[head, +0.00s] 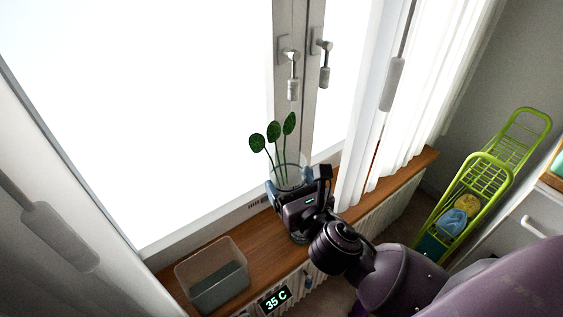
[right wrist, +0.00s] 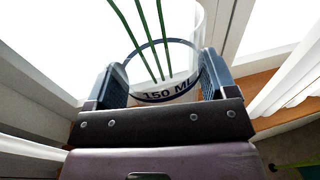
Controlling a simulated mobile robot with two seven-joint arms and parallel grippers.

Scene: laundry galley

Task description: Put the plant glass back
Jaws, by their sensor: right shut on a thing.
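The plant glass (head: 289,176) is a clear glass with several round green leaves on thin stems. It stands upright over the wooden window sill (head: 258,240); I cannot tell whether its base touches the sill. My right gripper (head: 287,190) is shut on the glass, with its dark body hiding much of the lower part. In the right wrist view, the blue fingers of my right gripper (right wrist: 166,84) sit on both sides of the glass (right wrist: 172,58), which bears a "150 ML" mark and a dark band. My left gripper is not in view.
A translucent grey bin (head: 212,280) stands on the sill at the left. A display reading "35 C" (head: 275,299) is below the sill's front edge. White curtains (head: 385,130) hang to the right, and a green folding rack (head: 480,185) stands farther right. Sill between bin and glass is clear.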

